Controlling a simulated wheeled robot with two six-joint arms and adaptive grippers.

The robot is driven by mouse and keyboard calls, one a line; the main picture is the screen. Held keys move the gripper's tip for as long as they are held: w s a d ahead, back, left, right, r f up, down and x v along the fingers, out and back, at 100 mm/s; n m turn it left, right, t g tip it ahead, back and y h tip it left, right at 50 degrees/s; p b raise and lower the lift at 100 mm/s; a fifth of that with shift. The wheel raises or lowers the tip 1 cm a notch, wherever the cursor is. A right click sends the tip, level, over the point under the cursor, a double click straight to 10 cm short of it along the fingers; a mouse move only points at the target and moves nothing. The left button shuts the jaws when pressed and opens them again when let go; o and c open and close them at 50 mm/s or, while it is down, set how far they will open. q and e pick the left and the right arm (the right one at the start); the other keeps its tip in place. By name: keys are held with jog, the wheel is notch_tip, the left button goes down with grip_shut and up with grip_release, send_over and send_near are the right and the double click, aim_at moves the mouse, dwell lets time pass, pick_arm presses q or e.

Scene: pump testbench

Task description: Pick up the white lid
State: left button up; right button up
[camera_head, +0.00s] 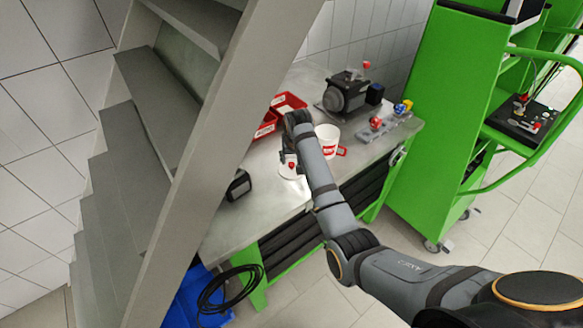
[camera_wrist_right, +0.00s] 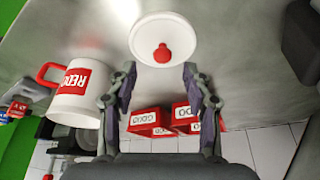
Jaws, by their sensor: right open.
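The white lid (camera_wrist_right: 178,28) is a round disc with a red knob, lying on the grey metal bench top. In the right wrist view it sits just beyond my fingertips, with the knob roughly centred between them. My right gripper (camera_wrist_right: 159,72) is open and empty, one finger to each side of the knob's line. In the head view the lid (camera_head: 290,175) is partly hidden by my right arm and gripper (camera_head: 289,157), which hang over it. My left gripper is in neither view.
A white mug (camera_head: 327,138) with a red handle stands beside the lid, close to my right arm. Red bins (camera_head: 287,103) and a pump (camera_head: 346,93) stand farther back. A black item (camera_head: 238,186) lies near the left edge. Grey stairs (camera_head: 215,130) rise at left.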

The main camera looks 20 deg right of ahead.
aim_at(292, 165)
jog(key=shift+f, duration=0.1)
jog(key=x, duration=0.2)
jog(key=p+x, duration=0.1)
jog(key=shift+w+a+f, duration=0.1)
jog(key=shift+a+f, duration=0.1)
jog(key=shift+f, duration=0.2)
jog(key=shift+w+f, duration=0.25)
jog(key=shift+f, duration=0.25)
jog(key=c, duration=1)
